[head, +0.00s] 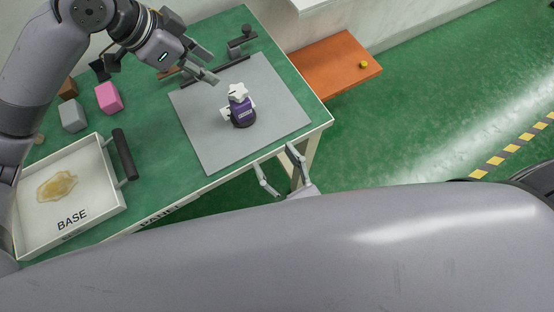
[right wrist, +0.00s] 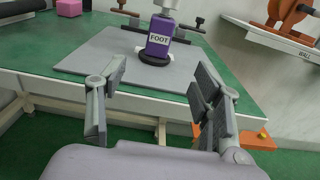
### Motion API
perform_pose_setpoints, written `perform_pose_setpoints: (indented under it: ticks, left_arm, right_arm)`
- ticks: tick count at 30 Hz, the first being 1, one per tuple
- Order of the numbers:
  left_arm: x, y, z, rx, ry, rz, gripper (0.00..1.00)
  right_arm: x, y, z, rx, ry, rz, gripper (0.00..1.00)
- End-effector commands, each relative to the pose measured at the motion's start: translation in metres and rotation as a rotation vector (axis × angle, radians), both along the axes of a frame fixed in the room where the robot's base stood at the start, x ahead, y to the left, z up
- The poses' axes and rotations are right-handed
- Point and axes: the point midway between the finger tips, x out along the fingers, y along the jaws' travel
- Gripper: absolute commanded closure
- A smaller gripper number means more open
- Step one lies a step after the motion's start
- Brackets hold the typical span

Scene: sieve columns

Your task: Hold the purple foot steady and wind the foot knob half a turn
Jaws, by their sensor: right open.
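The purple foot (head: 242,112) stands upright on the grey mat (head: 202,145), with a dark ring at its base. In the right wrist view the purple foot (right wrist: 159,40) carries a label reading FOOT. The white star-shaped foot knob (head: 238,91) sits on its top; only its lower part (right wrist: 166,5) shows in the right wrist view. My left gripper (head: 212,66) is beyond the foot, up and to its left, with fingers apart and nothing between them. My right gripper (head: 276,168) is open and empty off the table's front edge, short of the foot; its fingers (right wrist: 155,105) frame the foot from afar.
A white tray labelled BASE (head: 112,205) with a dark handle is at the left. Pink (head: 108,97), grey (head: 73,116) and brown (head: 68,88) blocks lie behind it. Dark clamps (head: 238,48) stand at the mat's back edge. An orange board (head: 320,65) with a yellow knob is at the right.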

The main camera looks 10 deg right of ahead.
Motion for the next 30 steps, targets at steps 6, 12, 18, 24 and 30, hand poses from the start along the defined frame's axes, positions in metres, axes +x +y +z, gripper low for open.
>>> perform_pose_setpoints:
  ticks: [6, 12, 18, 24, 30]
  left_arm:
    - [0.0, 0.0, 0.0, 0.0, 0.0, 0.0, 0.67]
    - [0.0, 0.0, 0.0, 0.0, 0.0, 0.0, 0.67]
    - [0.0, 0.0, 0.0, 0.0, 0.0, 0.0, 0.67]
    - [0.0, 0.0, 0.0, 0.0, 0.0, 0.0, 0.67]
    - [0.0, 0.0, 0.0, 0.0, 0.0, 0.0, 0.67]
  right_arm:
    - [0.025, 0.009, 0.003, 0.0, -0.01, 0.0, 0.4]
    - [0.063, 0.022, 0.003, 0.0, -0.009, 0.0, 0.4]
    - [0.101, 0.034, 0.002, 0.0, -0.007, 0.0, 0.4]
    - [0.136, 0.046, 0.002, 0.0, -0.006, 0.0, 0.4]
    - [0.157, 0.053, 0.002, 0.0, -0.005, 0.001, 0.4]
